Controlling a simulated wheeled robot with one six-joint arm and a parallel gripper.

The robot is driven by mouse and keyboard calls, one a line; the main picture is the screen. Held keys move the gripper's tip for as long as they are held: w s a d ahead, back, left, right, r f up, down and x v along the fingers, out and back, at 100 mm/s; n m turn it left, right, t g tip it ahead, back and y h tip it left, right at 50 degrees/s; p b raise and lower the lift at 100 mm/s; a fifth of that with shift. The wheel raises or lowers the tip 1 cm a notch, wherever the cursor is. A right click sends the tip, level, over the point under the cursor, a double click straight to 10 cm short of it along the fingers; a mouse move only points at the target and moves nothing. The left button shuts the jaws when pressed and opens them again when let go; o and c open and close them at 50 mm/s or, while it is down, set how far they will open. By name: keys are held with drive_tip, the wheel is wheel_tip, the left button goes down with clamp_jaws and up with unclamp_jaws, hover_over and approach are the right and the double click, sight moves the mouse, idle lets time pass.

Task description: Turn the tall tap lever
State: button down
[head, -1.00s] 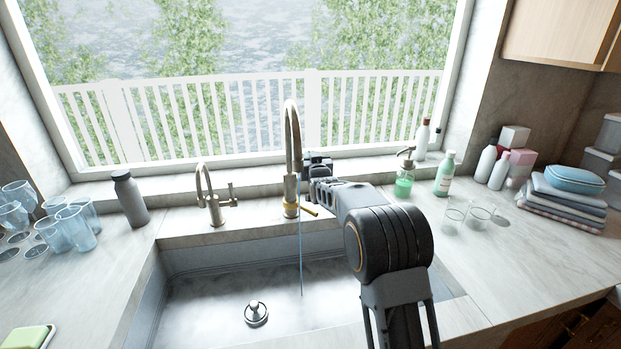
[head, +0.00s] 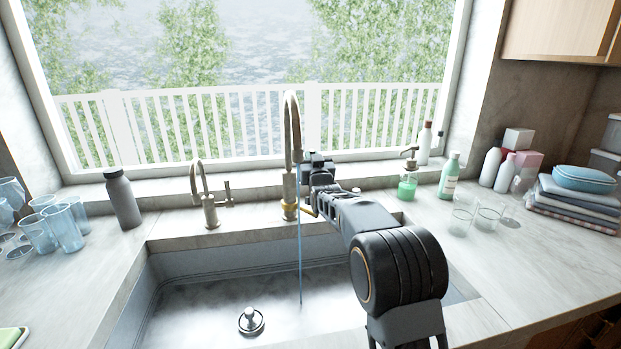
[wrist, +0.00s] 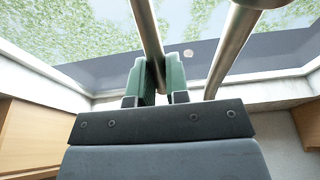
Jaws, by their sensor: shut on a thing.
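The tall tap (head: 291,150) stands behind the sink, with a curved neck and a gold band low on its body. A thin blue water stream (head: 300,262) falls from it into the sink. My gripper (head: 308,180) is beside the tap's body on its right. A short gold piece (head: 310,211) shows just below my gripper. In the wrist view, the green finger pads of my gripper (wrist: 161,78) close around a slim metal rod (wrist: 148,30), which appears to be the tall tap lever. A thicker metal tube (wrist: 231,45) rises to the right. My gripper hides the lever's grip point in the head view.
A shorter tap (head: 204,195) and a grey bottle (head: 122,199) stand left. A green soap dispenser (head: 407,188), bottles and glasses (head: 488,217) stand right of my arm. The sink basin (head: 200,300) is open in front.

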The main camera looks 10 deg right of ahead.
drive_tip(key=shift+s+f+t+b, duration=0.9)
drive_tip(key=shift+t+b, duration=0.5)
drive_tip(key=shift+b, duration=3.55)
drive_tip(key=c, duration=1)
unclamp_jaws()
drive_tip(key=shift+r, duration=0.35)
drive_tip(key=shift+c, duration=0.2)
drive_tip(key=s+f+g+p, duration=0.3)
drive_tip(key=s+g+p, duration=0.2)
drive_tip(key=s, duration=0.8)
drive_tip(key=s+f+g+p, duration=0.4)
drive_tip(key=s+g+p, duration=0.2)
drive_tip(key=s, duration=0.8)
drive_tip(key=s+f+g+p, duration=0.3)
drive_tip(key=s+g+p, duration=0.3)
drive_tip(key=s, duration=0.8)
drive_tip(key=g, duration=0.3)
drive_tip(key=shift+s+f, duration=0.25)
drive_tip(key=shift+f, duration=0.1)
